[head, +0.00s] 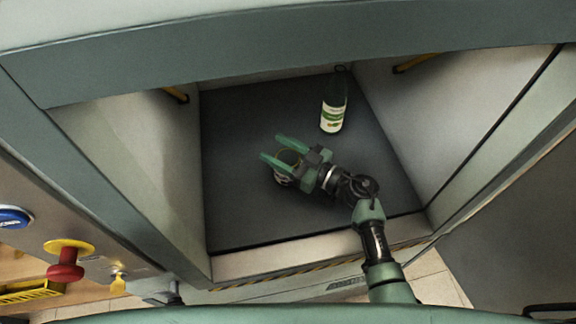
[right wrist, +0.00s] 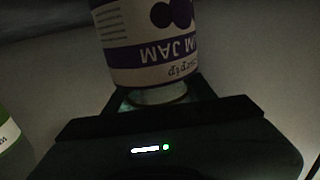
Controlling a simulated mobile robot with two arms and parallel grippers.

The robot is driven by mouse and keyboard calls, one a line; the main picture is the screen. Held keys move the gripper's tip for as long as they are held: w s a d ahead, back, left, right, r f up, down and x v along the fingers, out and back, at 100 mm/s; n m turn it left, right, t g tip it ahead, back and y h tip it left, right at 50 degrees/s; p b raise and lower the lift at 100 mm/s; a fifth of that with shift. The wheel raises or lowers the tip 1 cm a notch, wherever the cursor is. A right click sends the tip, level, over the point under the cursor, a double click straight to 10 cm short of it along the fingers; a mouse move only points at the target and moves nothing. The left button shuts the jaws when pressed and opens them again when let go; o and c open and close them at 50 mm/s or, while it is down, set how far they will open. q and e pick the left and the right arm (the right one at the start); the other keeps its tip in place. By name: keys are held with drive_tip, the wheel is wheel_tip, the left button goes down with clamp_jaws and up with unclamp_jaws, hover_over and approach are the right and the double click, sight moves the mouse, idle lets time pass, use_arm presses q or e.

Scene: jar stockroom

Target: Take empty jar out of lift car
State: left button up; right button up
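My right gripper (head: 280,148) reaches into the lift car (head: 240,215), low over its dark floor. A jar (head: 283,181) is between its two green fingers, partly hidden by them. In the right wrist view the jar (right wrist: 150,50) has a white and purple label with "JAM" upside down, and clear glass at the label's lower edge. The fingers are on either side of the jar, but I cannot tell whether they press on it or whether the jar touches the floor. My left gripper is not in view.
A green bottle (head: 333,115) with a white label stands in the car behind and right of my right gripper. Pale walls (head: 150,150) bound the car on both sides. A panel at left carries a red knob (head: 66,264) and a blue button (head: 12,217). Floor left of the gripper is clear.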

clamp_jaws()
